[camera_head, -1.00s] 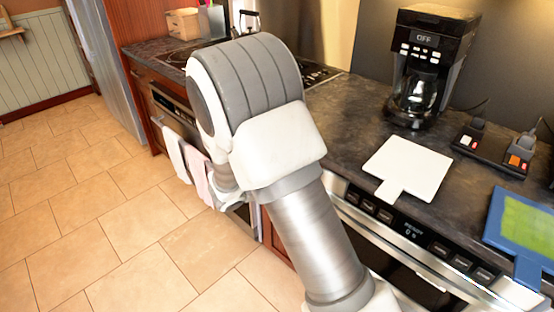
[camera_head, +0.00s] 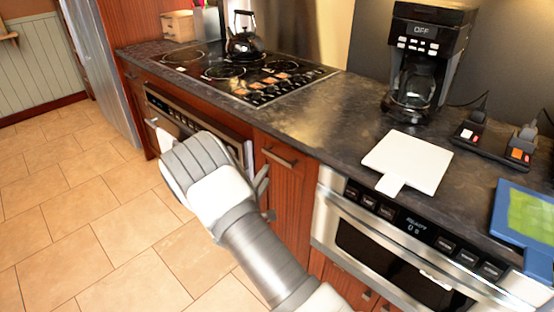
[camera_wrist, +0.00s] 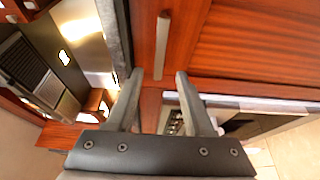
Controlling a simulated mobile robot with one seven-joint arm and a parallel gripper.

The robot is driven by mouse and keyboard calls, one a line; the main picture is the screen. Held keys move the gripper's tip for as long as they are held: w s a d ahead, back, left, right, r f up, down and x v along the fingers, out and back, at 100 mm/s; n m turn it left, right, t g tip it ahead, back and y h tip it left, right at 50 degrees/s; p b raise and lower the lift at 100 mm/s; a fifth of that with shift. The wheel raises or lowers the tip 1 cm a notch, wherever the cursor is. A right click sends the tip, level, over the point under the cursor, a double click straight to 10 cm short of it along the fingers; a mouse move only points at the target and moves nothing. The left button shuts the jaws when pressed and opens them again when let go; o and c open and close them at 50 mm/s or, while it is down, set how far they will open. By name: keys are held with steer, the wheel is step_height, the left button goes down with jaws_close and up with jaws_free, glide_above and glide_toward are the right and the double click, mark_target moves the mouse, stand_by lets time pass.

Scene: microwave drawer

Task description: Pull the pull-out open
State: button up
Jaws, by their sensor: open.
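The pull-out (camera_head: 287,195) is a narrow reddish-brown wooden front under the counter, between the oven and the microwave drawer. It looks closed. Its short metal bar handle (camera_head: 280,157) sits near its top edge. In the wrist view the handle (camera_wrist: 162,42) lies straight ahead on the wood, with its near end in line with the gap between the fingertips. My gripper (camera_head: 266,197) is open and empty, in front of the pull-out and a little below the handle in the head view. Its two fingers also show in the wrist view (camera_wrist: 159,75). I cannot tell the exact distance to the handle.
The oven (camera_head: 210,125) with a towel is left of the pull-out, below the black cooktop (camera_head: 240,72) and kettle (camera_head: 243,42). The microwave drawer (camera_head: 400,250) is on the right. The tiled floor (camera_head: 90,220) is clear.

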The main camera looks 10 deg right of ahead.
mark_target(276, 158)
steer(key=b+x, duration=0.1)
steer(key=x, duration=1)
jaws_close()
steer(key=shift+a, duration=0.1)
stand_by(1.0)
